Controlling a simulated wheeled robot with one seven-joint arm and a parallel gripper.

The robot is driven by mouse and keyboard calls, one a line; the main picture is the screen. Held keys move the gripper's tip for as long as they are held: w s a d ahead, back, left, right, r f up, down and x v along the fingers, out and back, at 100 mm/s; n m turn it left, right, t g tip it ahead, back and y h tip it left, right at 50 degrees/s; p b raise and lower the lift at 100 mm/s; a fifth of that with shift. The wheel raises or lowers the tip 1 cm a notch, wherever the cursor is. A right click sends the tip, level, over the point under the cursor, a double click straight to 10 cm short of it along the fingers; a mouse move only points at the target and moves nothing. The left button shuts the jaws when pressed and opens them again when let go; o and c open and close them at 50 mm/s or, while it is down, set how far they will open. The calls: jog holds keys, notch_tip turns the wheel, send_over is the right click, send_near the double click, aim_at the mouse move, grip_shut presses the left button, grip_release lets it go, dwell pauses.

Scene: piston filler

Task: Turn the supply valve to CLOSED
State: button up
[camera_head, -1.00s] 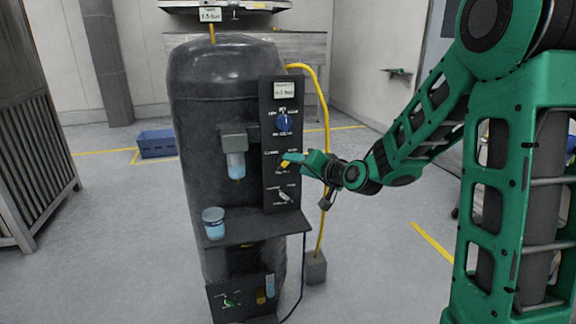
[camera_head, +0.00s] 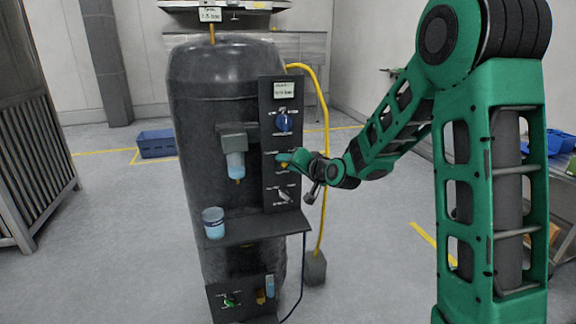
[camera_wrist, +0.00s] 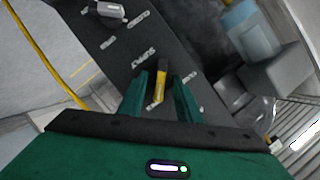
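The dark control panel (camera_head: 267,195) on the tank carries a blue knob (camera_head: 284,123) at the top, a yellow lever (camera_wrist: 160,85) in the middle and a grey lever (camera_head: 285,195) below. The fingers hide most of the lever in the head view.
A shelf (camera_head: 265,228) with a blue-white cup (camera_head: 213,222) juts out below the panel. A filter bowl (camera_head: 236,166) hangs left of it. A yellow hose (camera_head: 326,150) runs on its right. A lower panel with a green lever (camera_head: 230,300) is near the floor.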

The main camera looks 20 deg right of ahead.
dwell(0.3)
jog(key=n+h, duration=0.2)
jog(key=n, duration=0.2)
jog(key=a+n+h, duration=0.1)
jog(key=n+h, duration=0.2)
jog(key=n, duration=0.1)
jog(key=n+h, duration=0.3)
jog(key=n, duration=0.1)
jog(key=shift+a+f, duration=0.1)
jog(key=shift+a, duration=0.1)
dwell(0.5)
jog(key=shift+n, duration=0.3)
dwell(0.3)
jog(key=o, duration=1)
jog(key=shift+o, duration=0.2)
jog(key=shift+s, duration=0.1)
